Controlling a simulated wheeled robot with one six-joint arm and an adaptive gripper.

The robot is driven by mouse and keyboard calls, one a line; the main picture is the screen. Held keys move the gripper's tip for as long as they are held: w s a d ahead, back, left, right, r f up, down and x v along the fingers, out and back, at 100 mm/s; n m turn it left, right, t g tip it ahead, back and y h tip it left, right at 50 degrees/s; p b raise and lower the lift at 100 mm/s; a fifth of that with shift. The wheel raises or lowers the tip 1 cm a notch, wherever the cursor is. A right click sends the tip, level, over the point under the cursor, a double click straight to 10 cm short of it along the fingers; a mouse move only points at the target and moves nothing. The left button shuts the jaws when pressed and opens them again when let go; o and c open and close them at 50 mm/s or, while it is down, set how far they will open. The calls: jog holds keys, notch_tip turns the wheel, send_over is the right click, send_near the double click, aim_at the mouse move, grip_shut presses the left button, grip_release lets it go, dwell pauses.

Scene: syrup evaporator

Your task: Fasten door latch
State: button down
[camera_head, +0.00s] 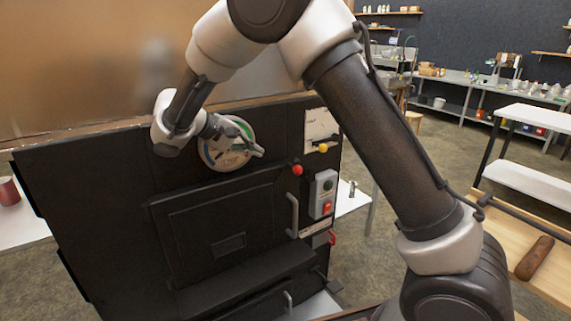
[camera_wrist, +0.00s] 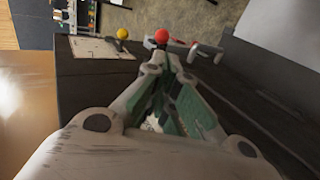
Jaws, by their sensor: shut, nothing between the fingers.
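The dark door (camera_head: 195,225) sits in the black front of the evaporator and looks flush with its frame. A grey bar handle (camera_head: 293,215) stands on its right side. A red ball knob (camera_head: 297,169) is just above the door's upper right corner; it looks like the latch's end, but its lever is hard to make out. My gripper (camera_head: 259,152) is shut and empty, in front of the round dial, left of the red knob. In the wrist view, the red knob (camera_wrist: 162,36) appears just beyond my gripper's fingertips (camera_wrist: 160,62), with the handle (camera_wrist: 207,50) to its right.
A round coloured dial (camera_head: 230,160) is partly hidden behind my gripper. A square gauge plate (camera_head: 320,122) with a yellow knob (camera_head: 323,148) is at the upper right. A grey switch box (camera_head: 323,193) with a red switch is right of the handle. A wooden bench (camera_head: 555,285) stands at right.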

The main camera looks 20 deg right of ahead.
aim_at(294, 167)
jog(key=shift+d, duration=0.1)
dwell(0.3)
jog(key=x, duration=1.3)
jog(key=shift+d+f, duration=0.25)
jog(key=shift+d, duration=0.1)
jog(key=shift+d, duration=0.1)
jog(key=shift+w+d, duration=0.15)
jog(key=shift+d, duration=0.1)
